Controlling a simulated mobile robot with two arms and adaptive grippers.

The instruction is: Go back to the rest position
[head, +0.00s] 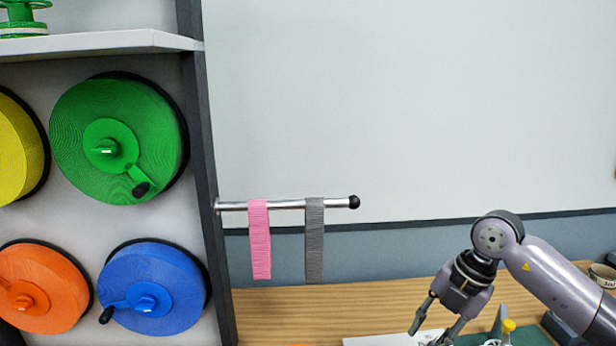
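My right gripper (430,333) is at the lower right, pointing down and left over the wooden table. Its fingers are spread apart with nothing between them that I can see; the tip of one finger is near the bottom edge of the picture. My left gripper is not in view. A pink strap (259,240) and a grey strap (315,240) hang over a metal rod (286,205) with a black end knob. The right gripper is to the right of the straps and below them, apart from both.
Green (75,150), yellow (18,160), orange (60,290) and blue (170,300) strap reels are on the wall panel at left, below a shelf (90,42). The wooden table (290,305) holds a white item (385,340) and a green mat (528,337) near my gripper.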

